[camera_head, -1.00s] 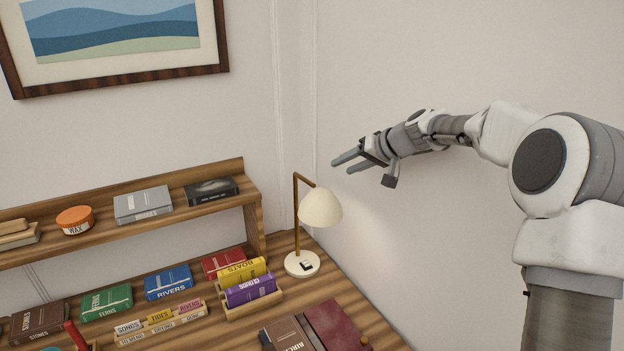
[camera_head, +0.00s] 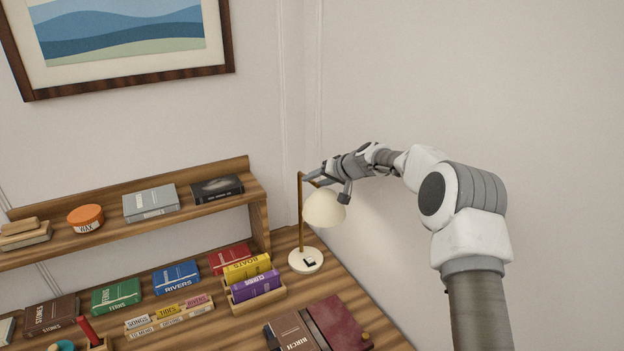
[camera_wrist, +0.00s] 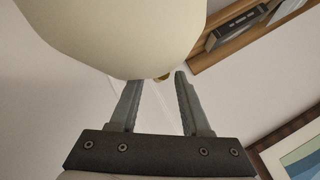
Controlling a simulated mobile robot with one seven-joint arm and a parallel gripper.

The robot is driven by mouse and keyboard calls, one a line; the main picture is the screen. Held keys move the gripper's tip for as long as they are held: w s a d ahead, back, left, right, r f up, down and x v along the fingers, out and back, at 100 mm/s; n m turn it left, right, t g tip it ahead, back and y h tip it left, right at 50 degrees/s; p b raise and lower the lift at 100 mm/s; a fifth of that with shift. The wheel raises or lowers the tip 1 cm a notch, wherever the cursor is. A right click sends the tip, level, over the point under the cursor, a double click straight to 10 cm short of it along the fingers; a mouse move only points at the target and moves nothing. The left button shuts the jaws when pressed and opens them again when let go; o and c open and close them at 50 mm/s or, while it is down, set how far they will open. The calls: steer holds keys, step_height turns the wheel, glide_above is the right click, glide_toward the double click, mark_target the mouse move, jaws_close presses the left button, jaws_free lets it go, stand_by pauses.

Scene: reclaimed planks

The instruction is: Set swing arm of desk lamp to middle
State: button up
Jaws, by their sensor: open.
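The desk lamp has a cream shade (camera_head: 324,208), a brown post and a swing arm at its top, and a round white base (camera_head: 306,260) with a dark switch. It stands at the desk's back right corner. My gripper (camera_head: 308,184) is open at the lamp's top, just above the shade, and hides most of the swing arm. In the wrist view the shade (camera_wrist: 130,35) fills the upper left. My open fingers (camera_wrist: 155,95) point toward it, with a small brass piece (camera_wrist: 163,77) visible between and beyond the fingertips. I cannot tell whether they touch the lamp.
A wooden shelf (camera_head: 258,215) with boxes stands left of the lamp. Books, including a purple one (camera_head: 256,286) in a wooden holder and a maroon one (camera_head: 340,322), lie on the desk. The wall is close behind and right of the lamp.

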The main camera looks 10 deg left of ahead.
steer(key=shift+x, duration=1.05)
steer(key=shift+c, duration=0.2)
jaws_close()
stand_by(0.6)
